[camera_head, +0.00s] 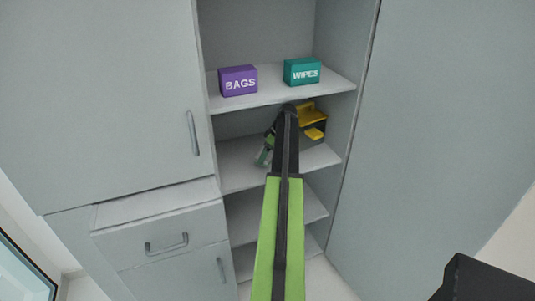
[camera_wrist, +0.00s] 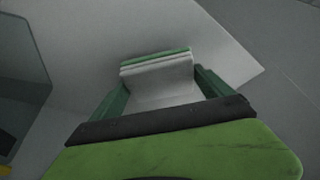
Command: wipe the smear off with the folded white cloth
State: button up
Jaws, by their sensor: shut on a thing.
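The folded white cloth (camera_wrist: 160,82) shows in the wrist view as stacked pale layers with a green edge. It sits between the two green fingers of my gripper (camera_head: 266,154), which is shut on it. In the head view my gripper is inside the open cupboard, over the second shelf (camera_head: 237,170), and my own arm hides part of it. A pale shelf surface (camera_wrist: 222,52) lies beyond the cloth in the wrist view. I cannot tell whether the cloth touches it. I cannot make out the smear in either view.
A black and yellow object (camera_head: 313,121) stands close to the right of my gripper on the second shelf. The top shelf (camera_head: 270,94) above holds a purple BAGS box (camera_head: 238,81) and a teal WIPES box (camera_head: 302,71). The lower shelf (camera_head: 305,207) looks bare where visible.

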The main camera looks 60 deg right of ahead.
jog(key=shift+r+p, duration=0.8)
jog(key=shift+r, duration=0.45)
